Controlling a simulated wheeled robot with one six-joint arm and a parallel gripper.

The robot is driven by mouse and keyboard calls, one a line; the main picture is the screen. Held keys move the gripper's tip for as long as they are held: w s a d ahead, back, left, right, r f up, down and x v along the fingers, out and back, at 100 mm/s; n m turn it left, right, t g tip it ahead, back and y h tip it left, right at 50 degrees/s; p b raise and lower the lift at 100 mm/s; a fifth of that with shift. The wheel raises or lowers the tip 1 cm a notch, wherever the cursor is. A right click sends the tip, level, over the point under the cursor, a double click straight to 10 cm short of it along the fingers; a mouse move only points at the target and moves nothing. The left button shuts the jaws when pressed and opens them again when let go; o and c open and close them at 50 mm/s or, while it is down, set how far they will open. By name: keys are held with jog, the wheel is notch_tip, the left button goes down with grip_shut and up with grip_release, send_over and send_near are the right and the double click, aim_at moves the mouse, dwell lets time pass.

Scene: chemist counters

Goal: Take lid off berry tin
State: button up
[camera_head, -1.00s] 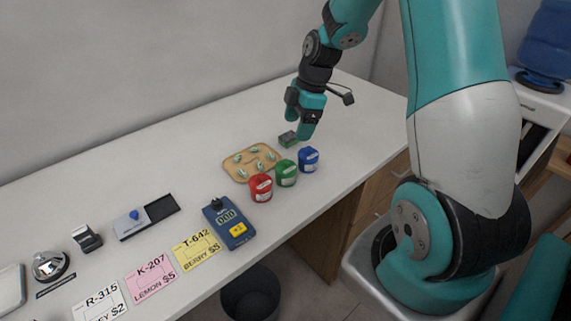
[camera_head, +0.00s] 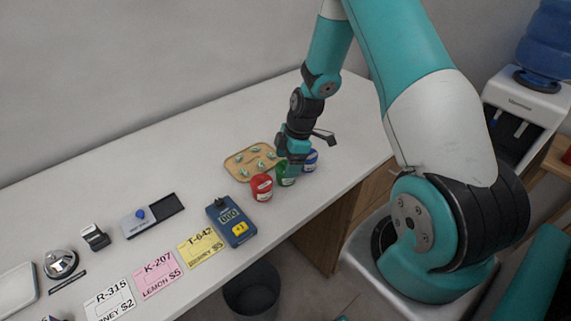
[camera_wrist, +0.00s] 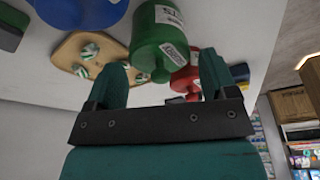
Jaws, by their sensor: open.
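Three tins stand in a row near the counter's front edge: a red tin (camera_head: 262,187), a green tin (camera_head: 285,182) and a blue tin (camera_head: 311,161). I cannot read which one is the berry tin. My gripper (camera_head: 291,168) is open and pointed down at the green tin, hiding part of it. In the wrist view, the green tin (camera_wrist: 160,40) shows between and beyond the open fingers (camera_wrist: 163,78). The red tin (camera_wrist: 187,78) is partly behind the right finger, and the blue tin (camera_wrist: 78,10) is cut off at the top left.
A wooden tray (camera_head: 236,168) with several small wrapped pieces lies just behind the tins. A blue handheld device (camera_head: 232,220) lies left of them. A yellow berry price card (camera_head: 200,248) and a pink lemon card (camera_head: 158,274) lie further left. The counter's back is clear.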

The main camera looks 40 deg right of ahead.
jog(key=c, duration=0.8)
jog(key=shift+c, duration=0.2)
